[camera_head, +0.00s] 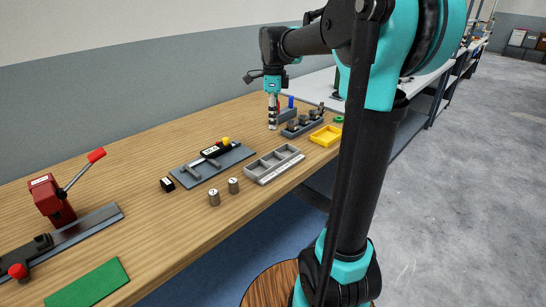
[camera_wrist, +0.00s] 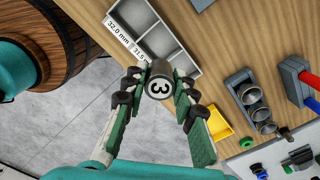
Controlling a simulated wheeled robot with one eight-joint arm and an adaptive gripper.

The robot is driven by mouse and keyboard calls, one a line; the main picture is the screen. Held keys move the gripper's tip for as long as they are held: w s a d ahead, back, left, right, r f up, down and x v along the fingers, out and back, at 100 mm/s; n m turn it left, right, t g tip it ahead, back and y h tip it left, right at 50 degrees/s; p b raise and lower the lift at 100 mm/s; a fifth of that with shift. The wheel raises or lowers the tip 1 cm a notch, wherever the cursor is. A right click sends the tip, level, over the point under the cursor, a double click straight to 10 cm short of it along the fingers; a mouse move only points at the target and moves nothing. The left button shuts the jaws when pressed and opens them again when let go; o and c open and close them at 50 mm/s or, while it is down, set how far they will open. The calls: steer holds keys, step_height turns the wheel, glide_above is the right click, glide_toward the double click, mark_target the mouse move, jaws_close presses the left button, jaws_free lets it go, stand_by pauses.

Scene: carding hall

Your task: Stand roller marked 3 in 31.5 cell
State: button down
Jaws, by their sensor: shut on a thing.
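In the wrist view my gripper (camera_wrist: 158,84) is shut on a metal roller (camera_wrist: 160,79), whose dark end face with a white 3 points at the camera. The grey divided tray (camera_wrist: 196,70) lies beyond it, with cell labels reading 32.0 mm and 31.5; the roller overlaps its near edge in the picture. In the head view my gripper (camera_head: 272,112) points down over the bench, behind the tray (camera_head: 262,181). The held roller is hard to make out there. Two other rollers, a left one (camera_head: 214,198) and a right one (camera_head: 234,186), stand in front of the tray.
A grey plate (camera_head: 187,176) with a gauge (camera_head: 215,150) and a yellow knob lies left of the tray. A yellow bin (camera_head: 326,135) and a rack of dark cups (camera_head: 289,132) stand to the right. A red lever press (camera_head: 52,201) and green mat (camera_head: 88,284) are at left.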

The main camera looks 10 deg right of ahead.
step_height(320, 180, down, 15)
steer(key=shift+r, duration=0.1)
stand_by(0.3)
steer(key=c, duration=1.6)
jaws_free()
steer(key=shift+c, duration=0.2)
steer(key=shift+o, duration=0.7)
step_height(320, 180, up, 12)
